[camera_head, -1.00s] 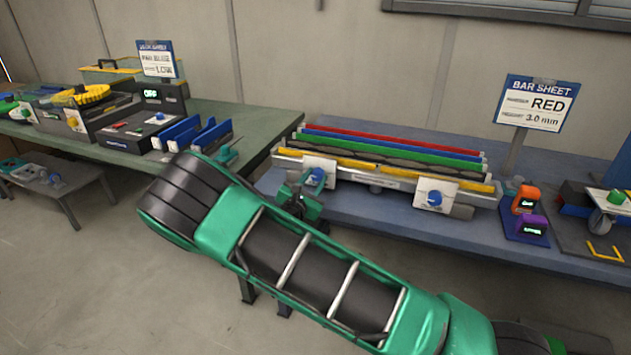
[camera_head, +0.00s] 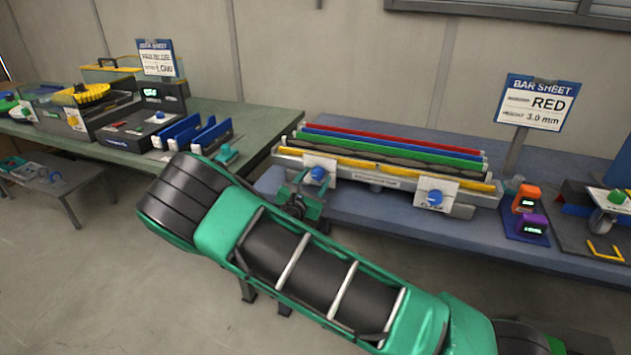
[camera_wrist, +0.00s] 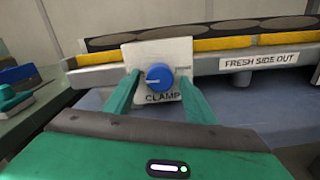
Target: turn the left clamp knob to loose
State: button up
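The left clamp knob (camera_wrist: 159,77) is a blue dial with a pale pointer mark, on a white plate (camera_wrist: 148,52) lettered CLAMP in the wrist view. In the head view the same knob (camera_head: 318,174) sits at the left end of the bar fixture (camera_head: 375,180). My gripper (camera_wrist: 157,85) is open, with one green finger to each side of the knob and a gap on both sides. In the head view my gripper (camera_head: 306,188) is right at the left plate, and it partly covers that plate's lower part.
A second blue knob (camera_head: 435,198) is on the fixture's right plate. A sign (camera_head: 535,102) reads BAR SHEET, RED, 3.0 mm. Orange (camera_head: 526,199) and purple (camera_head: 532,226) devices stand to the right. A green-topped bench (camera_head: 250,120) is to the left.

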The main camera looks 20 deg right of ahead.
jog(key=v, duration=1)
jog(key=shift+s+a, duration=0.2)
jog(key=shift+s, duration=0.05)
jog(key=s+d+r+m+g, duration=0.1)
jog(key=s+d+m+g, duration=0.4)
jog(key=d, duration=0.4)
jog(key=s+d+m+g+y, duration=0.1)
jog(key=s+d+m+g, duration=0.35)
jog(key=d+m, duration=0.3)
jog(key=s+d+r+m+g, duration=0.1)
jog(key=s+d+m+g, duration=0.4)
jog(key=d, duration=0.4)
jog(key=s+r+m+y, duration=0.3)
jog(key=s+m, duration=0.2)
jog(key=s, duration=0.4)
jog(key=s+r+m+y, duration=0.3)
jog(key=s+m, duration=0.1)
jog(key=s, duration=0.4)
jog(key=s+a+r+m+y, duration=0.1)
jog(key=s+r+m+y, duration=0.2)
jog(key=s, duration=0.6)
jog(key=m, duration=0.2)
jog(key=shift+s+m+y, duration=0.35)
jog(key=shift+y, duration=0.05)
